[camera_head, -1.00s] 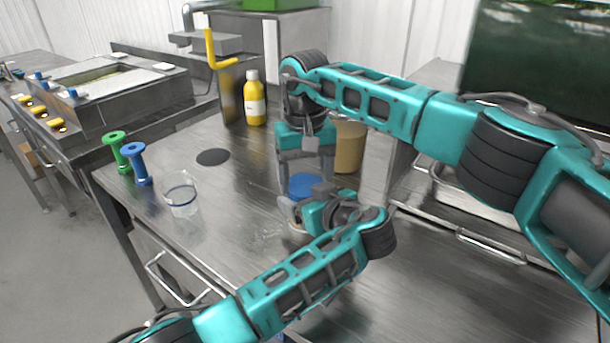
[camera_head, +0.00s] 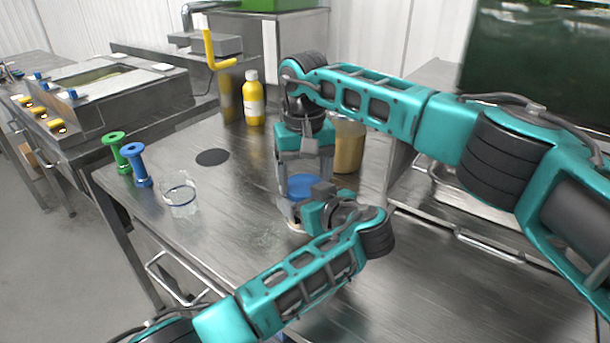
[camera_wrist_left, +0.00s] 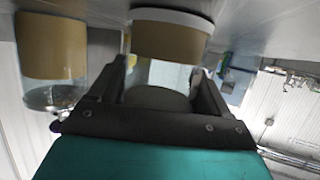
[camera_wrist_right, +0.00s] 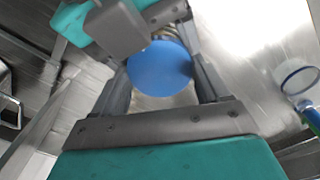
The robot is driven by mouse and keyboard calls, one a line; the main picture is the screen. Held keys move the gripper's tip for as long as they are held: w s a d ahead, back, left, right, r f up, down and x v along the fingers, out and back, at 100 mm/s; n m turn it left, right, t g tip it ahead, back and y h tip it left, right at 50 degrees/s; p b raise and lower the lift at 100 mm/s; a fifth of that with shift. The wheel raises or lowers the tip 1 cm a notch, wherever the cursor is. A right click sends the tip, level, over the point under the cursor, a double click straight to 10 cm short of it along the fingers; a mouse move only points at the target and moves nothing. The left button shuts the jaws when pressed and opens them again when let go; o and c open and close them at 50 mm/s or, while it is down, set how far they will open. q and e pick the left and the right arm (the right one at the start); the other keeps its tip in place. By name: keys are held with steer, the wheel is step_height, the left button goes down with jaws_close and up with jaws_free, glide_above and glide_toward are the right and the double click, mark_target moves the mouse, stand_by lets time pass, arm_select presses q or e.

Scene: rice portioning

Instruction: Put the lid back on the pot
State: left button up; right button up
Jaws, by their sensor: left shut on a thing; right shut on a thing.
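The round blue lid (camera_head: 302,186) is at the tips of my right gripper (camera_head: 303,186), which points down from above. The lid also shows between that gripper's fingers in the right wrist view (camera_wrist_right: 160,68). My left gripper (camera_head: 300,212) reaches in from the front, low and just below the lid, shut on the pot. In the left wrist view the pot's tan part with a white rim (camera_wrist_left: 170,30) lies between the fingers. In the head view most of the pot is hidden by my grippers; I cannot tell whether the lid touches its rim.
A tan container (camera_head: 349,148) stands close behind my right gripper. A yellow bottle (camera_head: 254,100) stands farther back. A clear cup (camera_head: 180,197), a blue spool (camera_head: 138,164) and a green spool (camera_head: 115,152) are at left. The table's front middle is free.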

arm_select(q)
steer(key=shift+w+a+r, duration=0.1)
steer(key=shift+w+r, duration=0.05)
steer(key=shift+r, duration=0.25)
arm_select(e)
steer(key=shift+s+d+f, duration=0.1)
steer(key=shift+s+f, duration=0.05)
steer(key=shift+f, duration=0.3)
steer(key=shift+s+d+f, duration=0.1)
steer(key=shift+f, duration=0.35)
steer(key=o, duration=0.7)
arm_select(q)
steer(key=shift+w+a+f, duration=0.1)
steer(key=shift+f, duration=0.1)
arm_select(e)
steer(key=shift+w+r, duration=0.15)
steer(key=shift+r, duration=1.85)
steer(key=shift+a+r, duration=0.1)
steer(key=shift+r, duration=0.05)
steer(key=shift+c, duration=0.3)
arm_select(q)
steer(key=shift+f, duration=0.1)
arm_select(e)
steer(key=c, duration=1.2)
